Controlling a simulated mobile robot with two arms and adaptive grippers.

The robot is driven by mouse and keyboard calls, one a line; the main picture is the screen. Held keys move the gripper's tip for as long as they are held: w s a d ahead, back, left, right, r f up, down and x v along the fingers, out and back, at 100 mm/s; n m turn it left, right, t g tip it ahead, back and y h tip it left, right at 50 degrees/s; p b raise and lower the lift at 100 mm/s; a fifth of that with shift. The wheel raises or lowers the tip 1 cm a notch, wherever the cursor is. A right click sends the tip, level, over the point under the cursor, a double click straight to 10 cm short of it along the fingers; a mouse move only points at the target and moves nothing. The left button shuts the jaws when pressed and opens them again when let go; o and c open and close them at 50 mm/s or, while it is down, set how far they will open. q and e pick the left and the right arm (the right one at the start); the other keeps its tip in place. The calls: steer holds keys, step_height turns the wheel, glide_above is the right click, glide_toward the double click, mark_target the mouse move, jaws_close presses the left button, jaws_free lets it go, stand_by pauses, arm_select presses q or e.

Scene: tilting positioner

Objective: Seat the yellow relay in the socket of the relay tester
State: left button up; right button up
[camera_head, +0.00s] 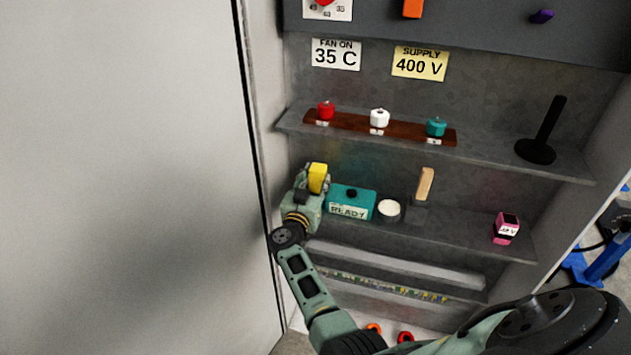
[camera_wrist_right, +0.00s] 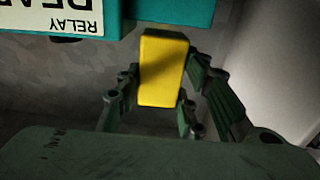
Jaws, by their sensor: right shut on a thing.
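The yellow relay (camera_head: 318,176) is a small block held upright on the left of the middle shelf. My right gripper (camera_head: 313,187) is shut on it. In the right wrist view the relay (camera_wrist_right: 163,68) sits between the two fingers, its far end close to the teal relay tester (camera_wrist_right: 176,10). I cannot tell whether they touch. In the head view the teal tester (camera_head: 366,202) stands just right of the gripper, with a white label reading READY and a dark round part on top. Its socket cannot be made out. My left gripper is not in view.
A round white-topped container (camera_head: 389,209) stands right of the tester, near a tan wooden piece (camera_head: 425,184). A pink device (camera_head: 507,229) is farther right. The upper shelf (camera_head: 482,156) overhangs behind, and the cabinet's side (camera_head: 261,110) is close on the left.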

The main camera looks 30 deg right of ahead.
steer(key=shift+f+b, duration=0.8)
steer(key=shift+f, duration=0.6)
steer(key=o, duration=1.4)
steer(key=shift+s, duration=0.15)
steer(key=shift+o, duration=0.2)
